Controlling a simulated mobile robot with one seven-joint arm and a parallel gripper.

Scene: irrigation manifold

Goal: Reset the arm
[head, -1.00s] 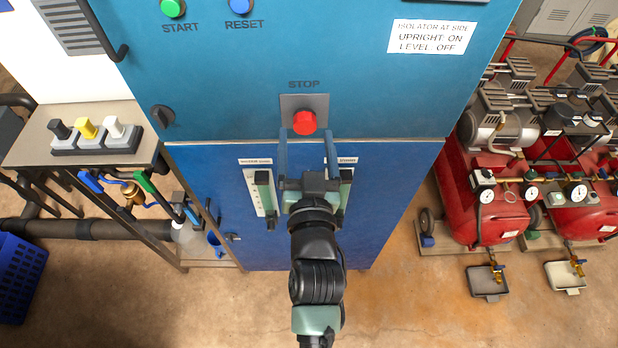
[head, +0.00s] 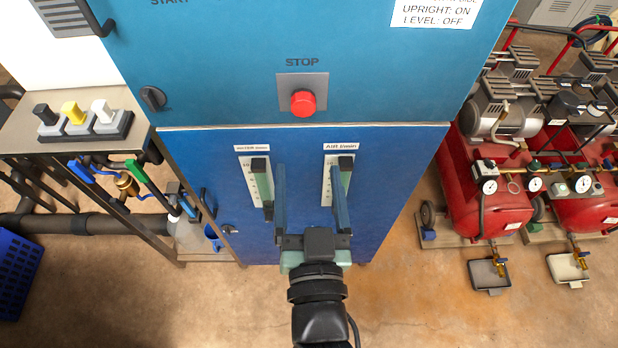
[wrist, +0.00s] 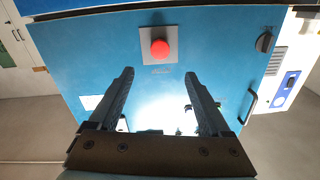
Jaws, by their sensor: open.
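My gripper (head: 309,172) is open and empty, its two dark fingers pointing up in front of the blue cabinet (head: 300,225) below the STOP button. In the wrist view my gripper (wrist: 159,76) also shows its fingers spread, with nothing between them. The red STOP button (head: 303,103) sits on a grey plate in the upper panel, beyond the fingertips; it also shows in the wrist view (wrist: 159,48). I cannot tell the exact gap between fingers and cabinet.
Two scale gauges (head: 256,185) (head: 341,168) are on the lower panel, partly behind my fingers. Left stands a bench with a three-switch box (head: 84,124) and coloured-handled valves (head: 110,180). Right are red compressors (head: 480,195) with drip trays (head: 488,275). The floor in front is clear.

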